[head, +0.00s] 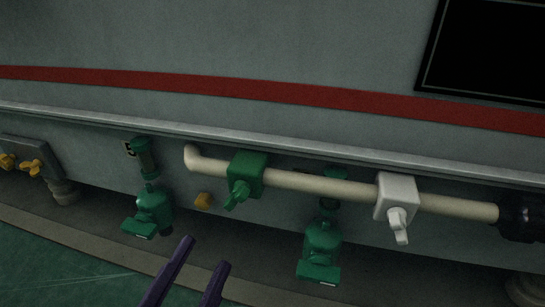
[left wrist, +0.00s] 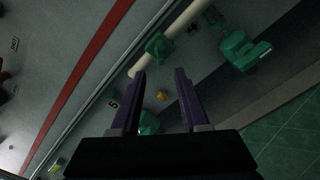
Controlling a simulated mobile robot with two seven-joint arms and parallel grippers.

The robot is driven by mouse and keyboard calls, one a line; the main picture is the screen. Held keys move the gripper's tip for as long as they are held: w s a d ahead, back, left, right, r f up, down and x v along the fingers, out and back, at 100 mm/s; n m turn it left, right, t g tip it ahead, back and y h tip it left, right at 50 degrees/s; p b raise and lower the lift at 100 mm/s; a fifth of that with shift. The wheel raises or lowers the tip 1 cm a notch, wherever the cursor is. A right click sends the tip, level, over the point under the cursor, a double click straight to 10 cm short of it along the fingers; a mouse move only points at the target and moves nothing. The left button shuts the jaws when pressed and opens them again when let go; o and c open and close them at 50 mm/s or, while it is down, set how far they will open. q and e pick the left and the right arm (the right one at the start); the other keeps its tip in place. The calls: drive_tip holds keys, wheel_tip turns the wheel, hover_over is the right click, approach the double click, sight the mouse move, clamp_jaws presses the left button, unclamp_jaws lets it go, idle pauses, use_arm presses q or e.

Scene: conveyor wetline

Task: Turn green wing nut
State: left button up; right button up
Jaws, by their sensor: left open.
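The green wing nut (head: 238,193) sits on the front of a green block (head: 250,170) on a cream pipe (head: 320,184) in the head view. In the left wrist view the green wing nut and block (left wrist: 158,47) show beyond the fingertips, near the top centre. My left gripper (head: 203,253) has purple fingers and is open and empty, below and left of the wing nut and apart from it. Its two fingers also show spread in the left wrist view (left wrist: 160,72). My right gripper is not in view.
A white block with a white wing nut (head: 398,215) is on the pipe to the right. Green valves (head: 152,208) and (head: 320,245) stand below the pipe. A small yellow-orange piece (head: 203,200) lies between. Yellow wing nuts (head: 32,168) are at far left. The green floor (head: 70,265) is clear.

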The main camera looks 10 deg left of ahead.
sight(233, 205)
use_arm(q)
drive_tip(key=w+b, duration=0.1)
drive_tip(key=w, duration=0.2)
drive_tip(key=w+b, duration=0.1)
drive_tip(key=w, duration=0.2)
drive_tip(key=w+b, duration=0.1)
drive_tip(key=w, duration=0.2)
drive_tip(key=shift+w+d, duration=0.1)
drive_tip(key=shift+d, duration=0.15)
drive_tip(key=shift+r, duration=0.1)
drive_tip(key=shift+c, duration=0.3)
clamp_jaws()
